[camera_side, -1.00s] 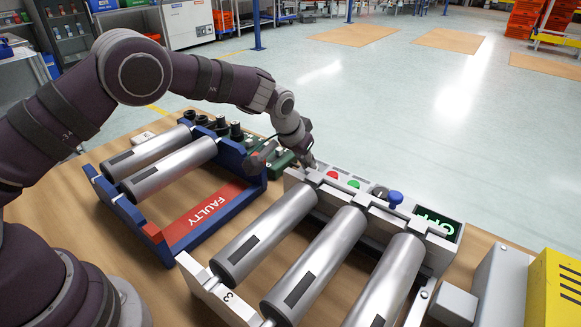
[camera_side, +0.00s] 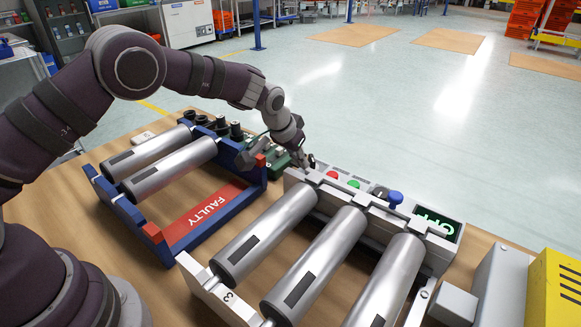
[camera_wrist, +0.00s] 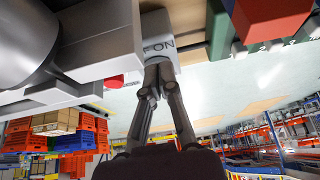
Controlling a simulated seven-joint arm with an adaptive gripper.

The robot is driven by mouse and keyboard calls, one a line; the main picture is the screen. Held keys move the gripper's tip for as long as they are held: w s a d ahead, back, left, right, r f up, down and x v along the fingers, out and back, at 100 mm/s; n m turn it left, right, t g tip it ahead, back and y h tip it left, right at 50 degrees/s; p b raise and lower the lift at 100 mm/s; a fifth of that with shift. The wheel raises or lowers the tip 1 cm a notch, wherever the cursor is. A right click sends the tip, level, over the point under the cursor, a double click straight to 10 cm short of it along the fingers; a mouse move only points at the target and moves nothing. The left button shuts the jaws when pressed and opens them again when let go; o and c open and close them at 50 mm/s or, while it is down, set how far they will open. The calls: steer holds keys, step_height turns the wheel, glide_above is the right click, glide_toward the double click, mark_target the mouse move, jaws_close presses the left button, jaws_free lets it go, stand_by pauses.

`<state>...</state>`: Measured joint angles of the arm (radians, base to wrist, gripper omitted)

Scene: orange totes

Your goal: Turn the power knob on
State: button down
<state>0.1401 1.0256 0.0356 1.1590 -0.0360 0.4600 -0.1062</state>
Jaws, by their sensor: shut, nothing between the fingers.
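A grey control box (camera_side: 421,228) carries a red button (camera_side: 332,175), a green button (camera_side: 354,184), a blue knob (camera_side: 396,198) and a display (camera_side: 438,228) with green letters that seem to read OFF. My gripper (camera_side: 309,161) is at the box's left end, beside the red button. In the wrist view my gripper's two fingertips (camera_wrist: 156,76) are together and empty, close to a grey face (camera_wrist: 160,46) marked ON. I cannot tell whether they touch it. The red button also shows there (camera_wrist: 113,81). The power knob itself is not clearly seen.
Several steel rollers (camera_side: 315,262) lie in front of the box. A blue rack with a red FAULTY plate (camera_side: 205,215) stands left of it. A green part (camera_side: 281,158) sits behind my gripper. A yellow box (camera_side: 556,290) is at right. Open floor lies beyond.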

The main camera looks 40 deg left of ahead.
steer(key=shift+a, duration=0.25)
stand_by(0.3)
steer(key=shift+s+a, duration=0.1)
steer(key=shift+s, duration=0.2)
step_height(320, 180, up, 6)
stand_by(0.4)
steer(key=d+f, duration=0.1)
steer(key=f, duration=0.3)
steer(key=d+f, duration=0.1)
steer(key=f, duration=0.1)
steer(key=shift+d, duration=0.35)
